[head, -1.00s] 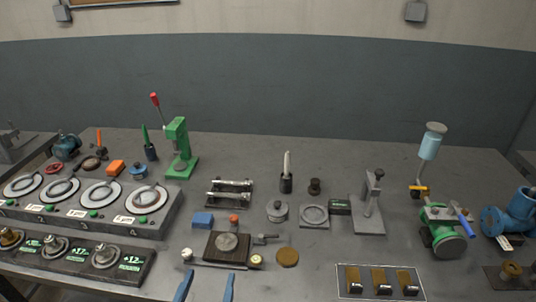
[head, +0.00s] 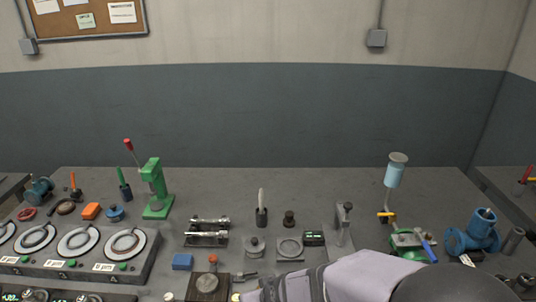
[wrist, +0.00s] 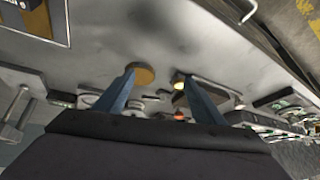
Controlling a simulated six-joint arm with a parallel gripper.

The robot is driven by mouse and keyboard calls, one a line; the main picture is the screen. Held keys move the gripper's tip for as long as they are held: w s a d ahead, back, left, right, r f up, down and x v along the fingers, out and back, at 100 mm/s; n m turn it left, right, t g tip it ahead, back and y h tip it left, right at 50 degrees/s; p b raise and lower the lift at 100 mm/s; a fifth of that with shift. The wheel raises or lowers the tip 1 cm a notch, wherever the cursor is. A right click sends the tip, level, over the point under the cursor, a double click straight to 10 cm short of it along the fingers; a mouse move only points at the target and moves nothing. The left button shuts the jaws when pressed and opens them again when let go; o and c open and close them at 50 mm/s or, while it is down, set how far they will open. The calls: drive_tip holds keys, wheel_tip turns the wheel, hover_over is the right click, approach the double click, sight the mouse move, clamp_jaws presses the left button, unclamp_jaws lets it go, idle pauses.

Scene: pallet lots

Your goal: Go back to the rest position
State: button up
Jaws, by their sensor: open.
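My gripper (wrist: 162,88) shows in the wrist view as two blue fingers set well apart, with nothing held between them. It is above the grey bench (wrist: 95,62), with a round brown disc (wrist: 145,75) beyond the left finger and a dark plate fixture (wrist: 182,99) near the right finger. In the head view my grey arm crosses the lower right, and the fingertips cannot be made out there.
A green press (head: 156,190), a row of round dials (head: 78,243), a blue block (head: 182,261) and a pale-blue cup on a stand (head: 395,175) occupy the bench. A blue valve (head: 474,232) stands at right. The bench's back strip is mostly clear.

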drive_tip(key=s+d, duration=0.1)
drive_tip(key=d, duration=0.2)
drive_tip(key=s+d+m+g+h, duration=0.1)
drive_tip(key=s+d, duration=0.1)
drive_tip(key=s+d+g+p, duration=0.1)
drive_tip(key=d, duration=0.2)
drive_tip(key=shift+s+d+r+m, duration=0.25)
drive_tip(key=shift+d+r+m, duration=0.05)
drive_tip(key=shift+d+r, duration=0.1)
drive_tip(key=s+d+r+m+g+h, duration=0.1)
drive_tip(key=s+d+m+g, duration=0.1)
drive_tip(key=s+d, duration=0.6)
drive_tip(key=shift+g+h+p, duration=0.4)
drive_tip(key=shift+g, duration=0.4)
